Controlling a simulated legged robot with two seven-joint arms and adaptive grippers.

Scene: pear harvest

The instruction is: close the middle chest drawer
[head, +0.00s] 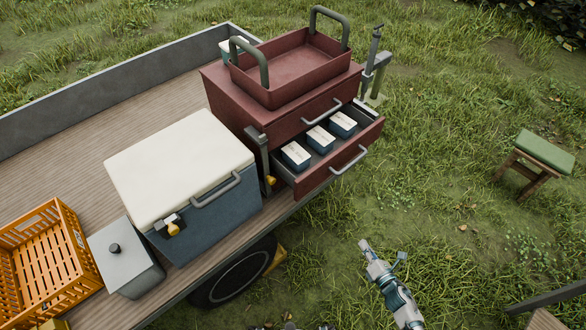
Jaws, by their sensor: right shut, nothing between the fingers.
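The dark red chest (225,95) stands on the far right corner of the wagon bed. The drawer (322,182) below its top drawer is pulled open, with its grey handle (349,160) at the front. Three small blue boxes with pale tops, one of them the middle box (320,138), sit in a row inside it. The top drawer (300,122) is shut. Whether another drawer lies beneath the open one is hidden. My right gripper (364,244) is shut and empty over the grass, in front of the open drawer and apart from it. My left gripper is out of view.
A red open tray (300,62) with two dark handles sits on the chest. A blue cooler (215,212) with a white lid, a grey box (125,260) and an orange crate (77,238) fill the near bed. A green-topped stool (545,150) stands right. Grass before the drawer is clear.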

